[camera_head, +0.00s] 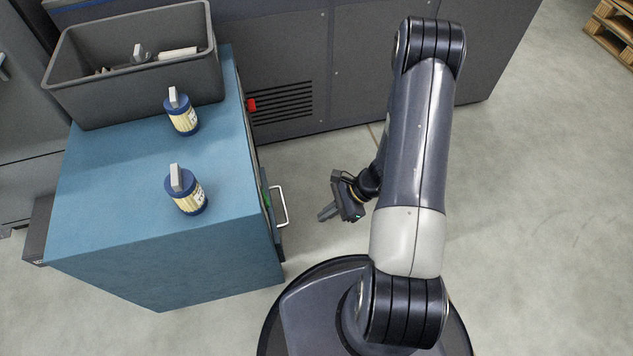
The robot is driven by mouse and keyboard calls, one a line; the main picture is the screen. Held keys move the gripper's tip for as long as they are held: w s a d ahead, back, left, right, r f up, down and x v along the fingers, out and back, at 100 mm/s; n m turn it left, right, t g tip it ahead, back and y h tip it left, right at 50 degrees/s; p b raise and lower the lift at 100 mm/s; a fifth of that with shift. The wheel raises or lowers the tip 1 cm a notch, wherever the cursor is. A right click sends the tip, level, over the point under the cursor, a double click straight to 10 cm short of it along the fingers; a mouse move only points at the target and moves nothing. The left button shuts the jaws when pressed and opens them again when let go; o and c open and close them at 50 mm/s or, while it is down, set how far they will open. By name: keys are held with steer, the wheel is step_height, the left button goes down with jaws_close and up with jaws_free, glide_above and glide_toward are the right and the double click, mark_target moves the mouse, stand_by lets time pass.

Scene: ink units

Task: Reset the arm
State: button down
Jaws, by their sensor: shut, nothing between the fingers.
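My arm rises from my base and bends over at the top right of the view. My gripper (327,213) hangs to the left of the arm, above the floor and to the right of the blue cabinet. Its fingers are together and hold nothing. It is apart from the cabinet and its handle. Two ink units stand upright on the blue cabinet top. One ink unit (182,113) is at the back, near the bin. The other ink unit (187,192) is nearer the front.
A blue-topped cabinet (110,220) has a metal handle (281,206) on its right side. A grey bin (140,95) on it holds several items. A large dark machine (290,75) stands behind. A wooden pallet (615,30) lies at far right. The right floor is clear.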

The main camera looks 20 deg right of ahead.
stand_by(0.3)
steer(key=a+r+b+x, duration=0.1)
steer(key=b+x, duration=0.2)
steer(key=x, duration=0.9)
steer(key=shift+a+r, duration=0.2)
steer(key=shift+a, duration=0.25)
steer(key=shift+r, duration=0.1)
